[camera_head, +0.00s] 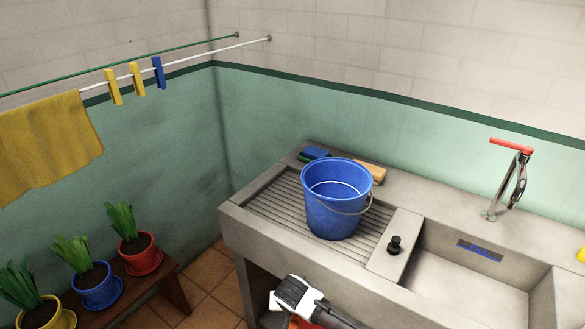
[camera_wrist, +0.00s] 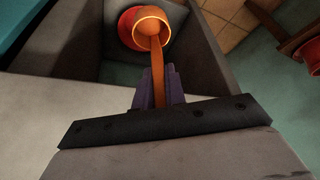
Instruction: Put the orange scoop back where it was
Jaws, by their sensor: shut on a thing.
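My gripper (camera_wrist: 159,84) is shut on the handle of the orange scoop (camera_wrist: 153,22) in the wrist view. The scoop's round cup points away from my jaws, at the top of that view. Behind the cup is a red round thing (camera_wrist: 127,30), partly covered by it; I cannot tell whether they touch. In the head view my wrist is low, in front of the concrete sink, and hides the jaws. A bit of orange-red shows below it at the bottom edge; I cannot tell which thing that is.
The concrete sink (camera_head: 278,246) carries a blue bucket (camera_head: 334,209) on its ribbed drainboard. A tap (camera_head: 500,190) stands to the right. A wooden bench (camera_head: 172,278) with several potted plants is at left. In the wrist view, grey concrete walls (camera_wrist: 205,50) flank the red thing.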

